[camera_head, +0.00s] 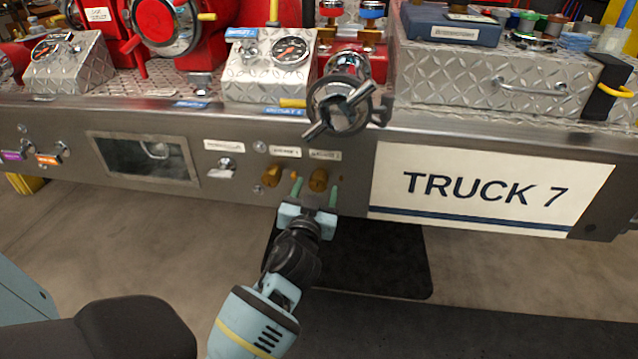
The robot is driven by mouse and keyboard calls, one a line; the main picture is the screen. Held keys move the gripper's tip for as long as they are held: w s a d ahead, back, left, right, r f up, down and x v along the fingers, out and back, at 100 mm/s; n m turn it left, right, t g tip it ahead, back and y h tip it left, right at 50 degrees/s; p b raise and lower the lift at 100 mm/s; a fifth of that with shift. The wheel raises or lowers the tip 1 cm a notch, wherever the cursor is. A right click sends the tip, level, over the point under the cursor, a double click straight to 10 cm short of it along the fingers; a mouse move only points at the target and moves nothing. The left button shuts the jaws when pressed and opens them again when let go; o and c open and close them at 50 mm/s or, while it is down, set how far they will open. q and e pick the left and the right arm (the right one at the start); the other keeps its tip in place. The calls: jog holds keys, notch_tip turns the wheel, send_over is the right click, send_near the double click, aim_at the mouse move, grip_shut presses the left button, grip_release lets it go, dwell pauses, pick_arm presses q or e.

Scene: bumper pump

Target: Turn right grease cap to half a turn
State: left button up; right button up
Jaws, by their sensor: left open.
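The right grease cap (319,179) is a small brass knob on the front face of the steel bumper, under a white label. The left grease cap (272,175) is a matching brass knob to its left. My left gripper (315,190) reaches up from below, its two green-tipped fingers apart. In the picture, one finger is left and one right of the right grease cap's lower part. I cannot tell how deep the fingers reach or whether they touch it. My right gripper is not in view.
The steel bumper (226,130) spans the view. A capped metal outlet (341,98) with lugs juts out above the right cap. A "TRUCK 7" sign (486,190) is to the right, a recessed window (144,159) to the left. A dark mat (380,262) lies on the floor below.

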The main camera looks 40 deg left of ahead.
aim_at(317, 186)
pick_arm(q)
jog(key=shift+x, duration=1.25)
jog(key=shift+w+a, duration=0.35)
jog(key=shift+w, duration=0.15)
jog(key=shift+c, duration=0.7)
jog(key=c, duration=0.9)
jog(key=shift+o, duration=0.2)
